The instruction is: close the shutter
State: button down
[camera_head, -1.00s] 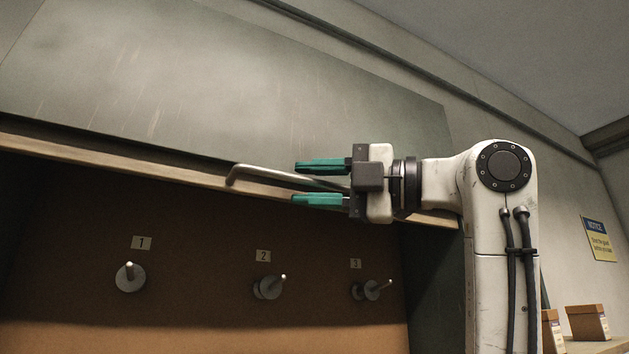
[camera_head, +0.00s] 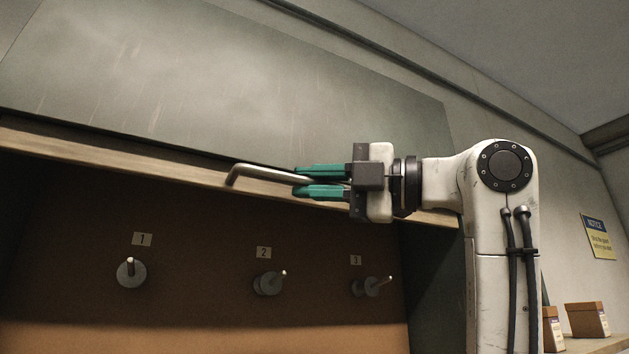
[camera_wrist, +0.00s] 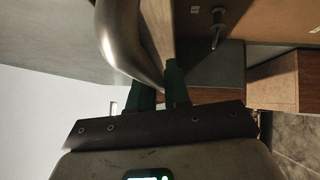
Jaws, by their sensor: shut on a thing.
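The shutter (camera_head: 230,85) is a large grey-green panel, raised above a wide opening in the head view. A wooden rail (camera_head: 100,150) runs along its lower edge. A bent metal handle (camera_head: 262,173) sticks out from the rail. My gripper (camera_head: 298,181) is at the right part of the handle, its green fingers shut on the bar, one above and one below. In the wrist view the handle (camera_wrist: 130,45) runs large and close down to the green fingers (camera_wrist: 160,90). The handle's right end is hidden behind my fingers.
Inside the opening, pegs numbered 1 (camera_head: 131,273), 2 (camera_head: 268,283) and 3 (camera_head: 372,286) stick out from a brown back board (camera_head: 200,310). Small boxes (camera_head: 587,320) stand on a ledge at the lower right. A notice (camera_head: 599,237) hangs on the right wall.

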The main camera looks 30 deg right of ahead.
notch_tip(320, 180, down, 26)
jog(key=b, duration=1.8)
jog(key=shift+f, duration=0.15)
jog(key=shift+a+f, duration=0.1)
jog(key=c, duration=1.4)
grip_release()
jog(key=shift+o, duration=1)
jog(key=shift+s+d, duration=0.1)
jog(key=shift+d, duration=0.1)
jog(key=b+v, duration=0.1)
jog(key=v, duration=0.9)
jog(key=shift+s+b, duration=0.2)
jog(key=shift+b, duration=0.15)
jog(key=shift+d, duration=0.25)
